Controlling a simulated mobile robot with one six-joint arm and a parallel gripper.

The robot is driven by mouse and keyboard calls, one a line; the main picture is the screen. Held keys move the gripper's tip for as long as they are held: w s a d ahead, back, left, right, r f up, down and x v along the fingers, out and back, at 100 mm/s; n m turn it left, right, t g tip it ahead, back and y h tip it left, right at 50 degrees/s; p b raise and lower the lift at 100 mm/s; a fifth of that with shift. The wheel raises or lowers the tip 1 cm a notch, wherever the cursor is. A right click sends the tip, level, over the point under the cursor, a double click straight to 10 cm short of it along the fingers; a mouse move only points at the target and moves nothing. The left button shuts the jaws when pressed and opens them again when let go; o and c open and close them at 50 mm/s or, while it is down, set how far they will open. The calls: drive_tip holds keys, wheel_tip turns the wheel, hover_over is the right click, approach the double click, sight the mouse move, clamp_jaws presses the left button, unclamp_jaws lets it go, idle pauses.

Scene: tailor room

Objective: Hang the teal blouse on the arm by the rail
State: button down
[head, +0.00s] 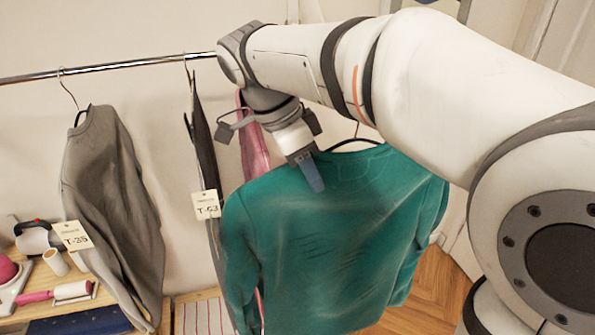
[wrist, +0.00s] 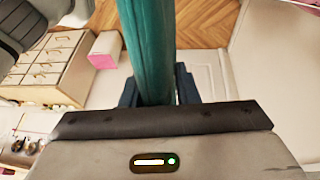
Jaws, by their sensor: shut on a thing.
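The teal blouse (head: 325,235) hangs on a dark hanger (head: 355,141) with a thin hook above its collar. My gripper (head: 313,172) is shut on the blouse near its upper left shoulder, just left of the collar. In the wrist view the blouse (wrist: 148,45) is seen edge-on as a narrow teal strip running between the fingers of my gripper (wrist: 157,90). The metal rail (head: 110,70) crosses the upper left, and my arm hides its right end. I cannot make out a separate arm by the rail. The hook's top is hidden behind my arm.
A cluttered table (head: 95,300) stands lower left. The wrist view shows a drawer cabinet (wrist: 50,65) and wood floor (wrist: 195,22).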

sight(351, 172)
drive_tip(key=shift+w+d, duration=0.4)
drive_tip(key=shift+d, duration=0.8)
drive_tip(key=shift+w+d, duration=0.35)
drive_tip(key=shift+d, duration=0.85)
drive_tip(key=shift+w+d, duration=0.4)
drive_tip(key=shift+d, duration=0.8)
drive_tip(key=shift+f+b, duration=0.9)
drive_tip(key=shift+f, duration=0.15)
drive_tip(key=c, duration=1)
unclamp_jaws()
drive_tip(key=shift+d, duration=0.1)
drive_tip(key=shift+c, duration=0.2)
drive_tip(key=shift+r, duration=0.1)
